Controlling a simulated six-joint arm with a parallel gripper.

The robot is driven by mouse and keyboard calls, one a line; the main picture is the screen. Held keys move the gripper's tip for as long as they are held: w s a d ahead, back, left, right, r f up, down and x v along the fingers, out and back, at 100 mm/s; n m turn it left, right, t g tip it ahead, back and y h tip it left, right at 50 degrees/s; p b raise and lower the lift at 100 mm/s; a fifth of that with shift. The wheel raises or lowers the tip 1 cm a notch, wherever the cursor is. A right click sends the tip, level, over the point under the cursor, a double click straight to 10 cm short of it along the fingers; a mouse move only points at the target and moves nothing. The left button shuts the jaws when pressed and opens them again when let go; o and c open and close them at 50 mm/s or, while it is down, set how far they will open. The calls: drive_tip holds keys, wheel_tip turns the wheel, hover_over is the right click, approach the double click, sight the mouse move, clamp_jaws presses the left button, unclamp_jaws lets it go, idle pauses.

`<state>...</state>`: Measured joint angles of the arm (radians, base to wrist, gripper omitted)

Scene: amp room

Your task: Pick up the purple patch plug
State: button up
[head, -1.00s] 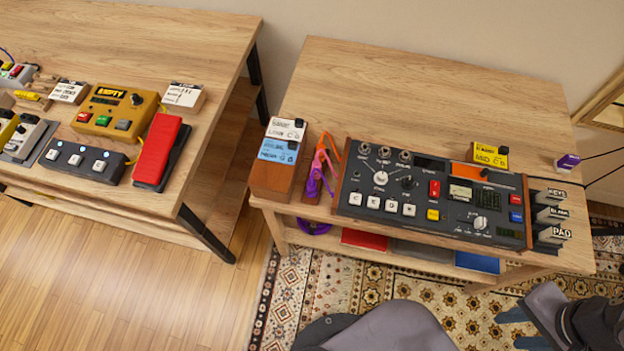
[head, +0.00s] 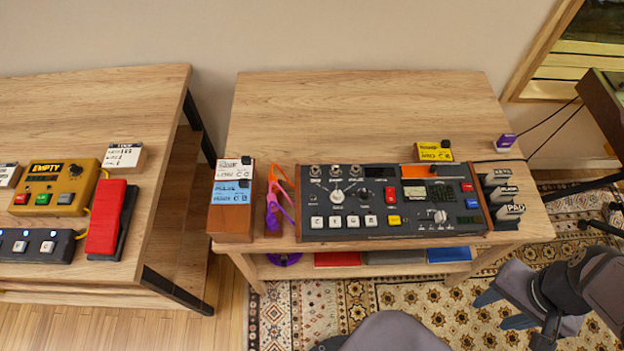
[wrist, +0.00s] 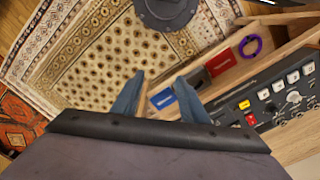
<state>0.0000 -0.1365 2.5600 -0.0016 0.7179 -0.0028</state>
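A small purple plug (head: 504,142) with a pale front stands at the table's back right edge in the head view, with dark cables by it. Purple also shows on a forked orange-and-purple piece (head: 280,205) left of the console. My gripper (head: 499,309), with blue fingers, hangs over the rug in front of the table's right end, well away from the plug. In the wrist view my gripper (wrist: 160,88) is open, with nothing between its fingers. The plug is not visible there.
The console (head: 385,205) fills the table's front, with labelled black pedals (head: 502,195) at its right end and a yellow box (head: 433,151) behind it. The table's back (head: 350,105) is clear. A dark cabinet (head: 605,105) stands at right. A purple ring (wrist: 250,46) lies on the lower shelf.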

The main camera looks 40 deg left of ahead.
drive_tip(key=w+a+b, duration=0.1)
drive_tip(key=w+a, duration=0.2)
drive_tip(key=a, duration=0.9)
drive_tip(key=w+a+b, duration=0.1)
drive_tip(key=w+a, duration=0.3)
drive_tip(key=a, duration=0.8)
hover_over(270, 215)
wheel_tip(270, 215, down, 5)
drive_tip(key=shift+r+b, duration=0.1)
drive_tip(key=shift+b, duration=0.35)
drive_tip(key=shift+f+p, duration=1.25)
drive_tip(key=shift+f, duration=2.45)
drive_tip(key=shift+c, duration=0.4)
clamp_jaws()
